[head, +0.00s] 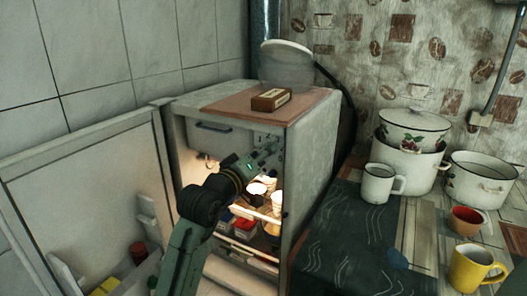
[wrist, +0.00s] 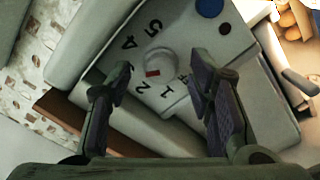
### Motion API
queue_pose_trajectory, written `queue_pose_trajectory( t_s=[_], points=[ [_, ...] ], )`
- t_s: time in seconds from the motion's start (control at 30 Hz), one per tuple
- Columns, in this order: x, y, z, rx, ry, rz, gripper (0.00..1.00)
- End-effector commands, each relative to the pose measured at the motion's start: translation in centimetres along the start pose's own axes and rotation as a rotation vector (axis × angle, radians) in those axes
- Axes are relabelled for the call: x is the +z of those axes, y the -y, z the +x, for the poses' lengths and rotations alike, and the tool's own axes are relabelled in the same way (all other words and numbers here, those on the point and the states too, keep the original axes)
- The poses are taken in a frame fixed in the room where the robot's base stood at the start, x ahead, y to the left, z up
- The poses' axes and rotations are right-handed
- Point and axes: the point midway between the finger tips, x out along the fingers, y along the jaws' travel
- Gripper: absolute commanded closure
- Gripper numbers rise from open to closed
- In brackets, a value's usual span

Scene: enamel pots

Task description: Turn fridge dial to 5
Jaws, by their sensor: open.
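The fridge dial (wrist: 160,61) is a pale round knob with a short red mark, on a light panel with black numerals. In the wrist view 5 and 4 stand above and to the upper left of the dial, 2 and 1 below it; I cannot see a 3. The red mark is on the dial's lower-left part, nearest the 2. My gripper (wrist: 160,74) is open, one finger on each side of the dial, with no clear contact. In the head view my gripper (head: 266,154) reaches into the upper part of the open fridge (head: 318,150); the dial is too small to make out.
The open fridge door (head: 85,195) stands at the left. Lit shelves with food are below my gripper. A brown box (head: 271,99) lies on the fridge top. A table at the right holds enamel pots (head: 408,165), a white mug (head: 380,184) and a yellow mug (head: 472,268).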

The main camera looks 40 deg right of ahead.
Motion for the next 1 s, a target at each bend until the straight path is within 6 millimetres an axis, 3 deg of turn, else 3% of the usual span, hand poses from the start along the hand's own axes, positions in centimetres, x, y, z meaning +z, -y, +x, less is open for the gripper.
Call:
queue_pose_trajectory(
  t_s=[0.37, 1.0],
  points=[
    [0.0, 0.07, 0.7, -0.001, -0.001, 0.0, 0.52],
    [-0.02, 0.06, 0.67, -0.001, -0.001, 0.0, 0.94]
  ],
)
